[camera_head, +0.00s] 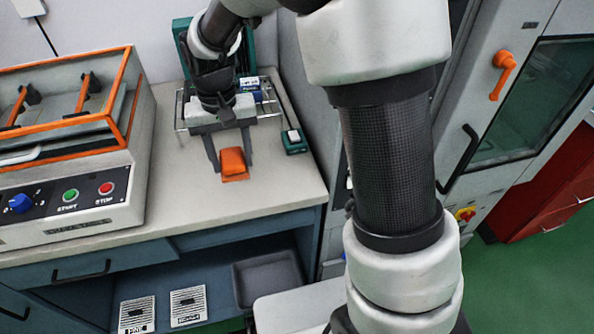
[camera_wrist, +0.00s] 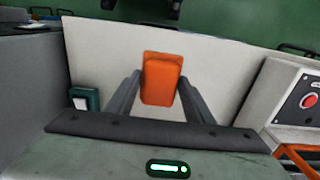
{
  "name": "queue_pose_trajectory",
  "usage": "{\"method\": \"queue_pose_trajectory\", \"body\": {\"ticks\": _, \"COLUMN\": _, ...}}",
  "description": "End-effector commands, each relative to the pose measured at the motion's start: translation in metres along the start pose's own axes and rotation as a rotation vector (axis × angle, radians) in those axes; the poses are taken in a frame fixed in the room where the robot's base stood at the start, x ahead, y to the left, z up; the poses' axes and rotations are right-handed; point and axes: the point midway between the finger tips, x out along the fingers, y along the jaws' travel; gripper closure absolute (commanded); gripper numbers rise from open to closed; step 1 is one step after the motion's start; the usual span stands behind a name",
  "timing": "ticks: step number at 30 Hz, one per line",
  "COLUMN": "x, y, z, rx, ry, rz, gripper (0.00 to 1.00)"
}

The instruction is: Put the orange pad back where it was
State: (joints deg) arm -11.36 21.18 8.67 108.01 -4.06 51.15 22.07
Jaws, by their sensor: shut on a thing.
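The orange pad (camera_head: 233,163) is a small soft-looking block at the tip of my gripper (camera_head: 231,165), over the grey-beige bench top. In the wrist view the orange pad (camera_wrist: 161,80) sits between the two grey fingers of my gripper (camera_wrist: 160,88), which are shut on it. It is near the middle of the bench. Whether its underside touches the bench cannot be told.
An orange-framed machine (camera_head: 68,150) with START and STOP buttons stands left on the bench top (camera_head: 190,220). A small green device (camera_head: 294,141) lies right of my gripper. A wire rack and a blue-white box (camera_head: 250,87) are behind it. Bench in front is clear.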

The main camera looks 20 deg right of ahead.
Motion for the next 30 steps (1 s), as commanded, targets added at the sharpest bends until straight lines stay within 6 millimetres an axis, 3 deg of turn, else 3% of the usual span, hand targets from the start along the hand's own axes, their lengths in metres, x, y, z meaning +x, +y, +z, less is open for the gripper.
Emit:
{"method": "queue_pose_trajectory", "body": {"ticks": 1, "x": 0.001, "y": 0.016, "z": -0.001, "rx": 0.007, "ry": 0.002, "rz": 0.0, "gripper": 0.73}}
{"method": "queue_pose_trajectory", "body": {"ticks": 9, "x": 0.001, "y": 0.088, "z": 0.0, "rx": 0.007, "ry": 0.001, "rz": -0.001, "gripper": 0.73}}
{"method": "queue_pose_trajectory", "body": {"ticks": 17, "x": 0.001, "y": 0.144, "z": -0.001, "rx": 0.004, "ry": 0.002, "rz": -0.001, "gripper": 0.73}}
{"method": "queue_pose_trajectory", "body": {"ticks": 19, "x": 0.014, "y": 0.142, "z": 0.0, "rx": -0.002, "ry": -0.002, "rz": -0.001, "gripper": 0.73}}
{"method": "queue_pose_trajectory", "body": {"ticks": 26, "x": 0.028, "y": 0.142, "z": 0.0, "rx": -0.001, "ry": -0.002, "rz": -0.001, "gripper": 0.73}}
{"method": "queue_pose_trajectory", "body": {"ticks": 30, "x": 0.05, "y": 0.141, "z": 0.0, "rx": -0.001, "ry": -0.003, "rz": -0.001, "gripper": 0.73}}
